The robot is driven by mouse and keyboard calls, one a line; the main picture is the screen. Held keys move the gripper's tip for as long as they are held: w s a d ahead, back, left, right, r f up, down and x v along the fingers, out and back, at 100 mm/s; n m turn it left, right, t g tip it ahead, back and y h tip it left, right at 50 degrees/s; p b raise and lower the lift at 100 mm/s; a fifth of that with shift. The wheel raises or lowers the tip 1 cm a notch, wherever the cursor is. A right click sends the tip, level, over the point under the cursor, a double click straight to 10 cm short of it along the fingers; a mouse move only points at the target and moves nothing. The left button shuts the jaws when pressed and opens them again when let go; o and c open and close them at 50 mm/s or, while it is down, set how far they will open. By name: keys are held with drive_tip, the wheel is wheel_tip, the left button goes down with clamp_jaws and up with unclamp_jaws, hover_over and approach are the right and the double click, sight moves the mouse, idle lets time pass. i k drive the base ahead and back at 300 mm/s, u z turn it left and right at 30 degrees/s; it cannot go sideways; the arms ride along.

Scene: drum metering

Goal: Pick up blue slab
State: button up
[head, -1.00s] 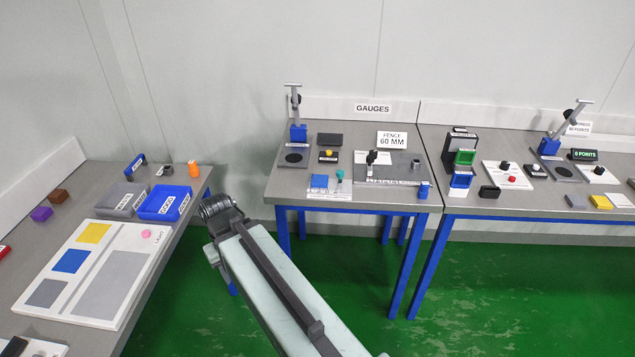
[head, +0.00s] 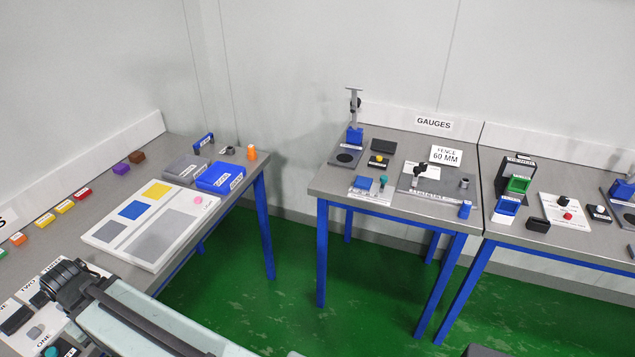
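A small blue slab (head: 363,183) lies on a white card near the front left of the gauges table (head: 332,183). A flat blue square (head: 131,210) also shows on the white board (head: 165,258) on the left table, between a yellow and a grey square. I cannot tell whether that square is a loose piece or a marking. My arm crosses the lower left, over the front of the left table. My gripper is not visible, and nothing is seen touching the blue slab.
A grey bin (head: 178,168) and a blue bin (head: 220,177) stand behind the board, with an orange piece (head: 251,153) nearby. A dial stand (head: 354,125) and a dark-knobbed plate (head: 425,182) share the gauges table. Green floor (head: 290,262) lies open between the tables.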

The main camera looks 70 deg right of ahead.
sight(361, 181)
drive_tip(key=u, duration=0.15)
drive_tip(key=k, duration=1.3)
drive_tip(key=z, duration=0.75)
drive_tip(key=i, duration=1)
